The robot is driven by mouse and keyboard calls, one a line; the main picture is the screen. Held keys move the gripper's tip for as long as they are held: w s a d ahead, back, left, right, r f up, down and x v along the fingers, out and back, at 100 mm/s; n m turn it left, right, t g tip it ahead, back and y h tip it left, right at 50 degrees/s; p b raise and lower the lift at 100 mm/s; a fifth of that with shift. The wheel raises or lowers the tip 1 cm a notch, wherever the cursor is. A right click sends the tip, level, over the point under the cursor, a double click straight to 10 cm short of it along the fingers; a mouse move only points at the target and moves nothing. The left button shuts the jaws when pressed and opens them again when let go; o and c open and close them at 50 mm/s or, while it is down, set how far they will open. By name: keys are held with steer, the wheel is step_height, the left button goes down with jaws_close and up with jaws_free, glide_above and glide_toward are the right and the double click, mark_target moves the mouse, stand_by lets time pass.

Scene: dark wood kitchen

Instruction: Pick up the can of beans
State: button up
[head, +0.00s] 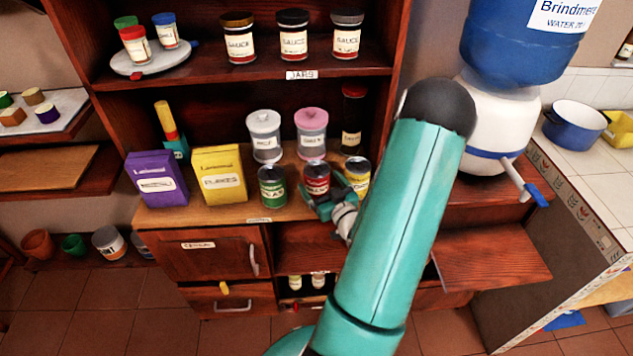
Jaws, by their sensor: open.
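Three small cans stand in a row at the front of the middle shelf: a green-labelled can (272,188), a red-labelled can (317,175) and a yellow-labelled can (358,170). Their print is too small to read surely, so I cannot tell by label which holds beans. My gripper (327,192) is open, close in front of the red-labelled can, with its teal fingers overlapping the can's lower part. I cannot tell whether they touch it. My arm comes in from the lower right and hides the shelf's right part.
White-lidded (264,138) and pink-lidded (311,133) jars stand behind the cans, with a dark bottle (352,120). A purple box (157,180) and yellow box (219,175) stand left. Sauce jars (293,38) fill the upper shelf. A water dispenser (497,125) stands right.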

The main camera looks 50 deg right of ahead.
mark_target(314, 172)
steer(key=x, duration=0.5)
steer(key=shift+w+d, duration=0.1)
steer(key=c, duration=1.2)
steer(key=shift+c, duration=1.1)
steer(key=shift+r, duration=0.15)
